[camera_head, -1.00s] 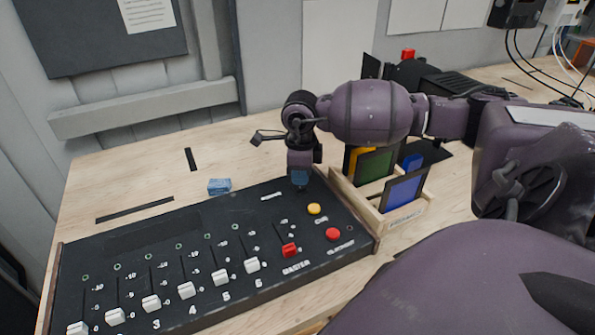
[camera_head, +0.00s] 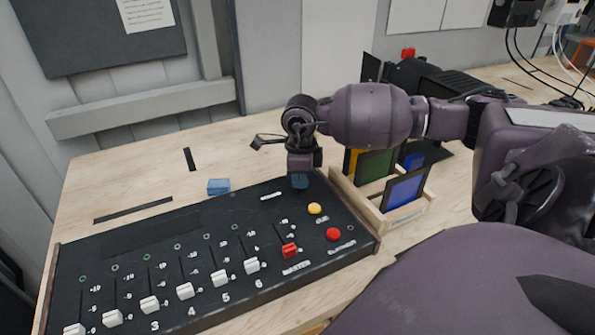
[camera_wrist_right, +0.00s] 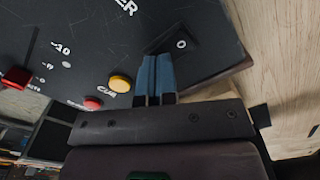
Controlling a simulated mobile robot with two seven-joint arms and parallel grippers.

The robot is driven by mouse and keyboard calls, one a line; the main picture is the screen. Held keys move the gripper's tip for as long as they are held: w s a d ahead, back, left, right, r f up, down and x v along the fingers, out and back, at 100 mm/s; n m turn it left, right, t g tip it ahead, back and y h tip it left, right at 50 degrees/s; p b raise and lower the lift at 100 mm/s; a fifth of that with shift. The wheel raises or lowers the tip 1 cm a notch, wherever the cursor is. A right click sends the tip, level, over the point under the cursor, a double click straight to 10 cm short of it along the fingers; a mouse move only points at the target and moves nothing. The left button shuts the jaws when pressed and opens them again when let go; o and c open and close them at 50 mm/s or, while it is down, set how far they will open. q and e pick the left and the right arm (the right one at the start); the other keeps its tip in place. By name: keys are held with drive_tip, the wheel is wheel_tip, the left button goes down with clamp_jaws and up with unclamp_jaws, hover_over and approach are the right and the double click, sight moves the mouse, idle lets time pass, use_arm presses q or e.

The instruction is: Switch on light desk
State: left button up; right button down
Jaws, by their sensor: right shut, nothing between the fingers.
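The light desk (camera_head: 190,255) is a black console with several white sliders, a red MASTER slider (camera_head: 289,250), a yellow button (camera_head: 314,208) and a red button (camera_head: 333,234). In the right wrist view a dark rocker switch (camera_wrist_right: 183,44) marked with a ring sits beside white lettering ending in "ER". My right gripper (camera_head: 300,182) is shut and empty at the desk's back right corner. Its blue fingertips (camera_wrist_right: 158,72) are at the switch and cover part of it; I cannot tell whether they touch. My left gripper is not in view.
A wooden rack (camera_head: 400,213) with coloured gel frames stands right of the desk, close to my right arm. A blue block (camera_head: 219,186) lies behind the desk. The wooden tabletop (camera_head: 120,180) is mostly clear at the back left.

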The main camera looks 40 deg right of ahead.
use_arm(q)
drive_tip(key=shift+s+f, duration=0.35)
use_arm(e)
drive_tip(key=shift+f, duration=0.25)
drive_tip(key=shift+r+p, duration=0.8)
drive_tip(key=shift+r, duration=1.25)
drive_tip(key=shift+r+p, duration=0.55)
drive_tip(key=shift+r, duration=0.95)
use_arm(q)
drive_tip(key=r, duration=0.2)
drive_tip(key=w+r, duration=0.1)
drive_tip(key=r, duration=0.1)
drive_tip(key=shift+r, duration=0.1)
use_arm(e)
drive_tip(key=shift+s, duration=0.1)
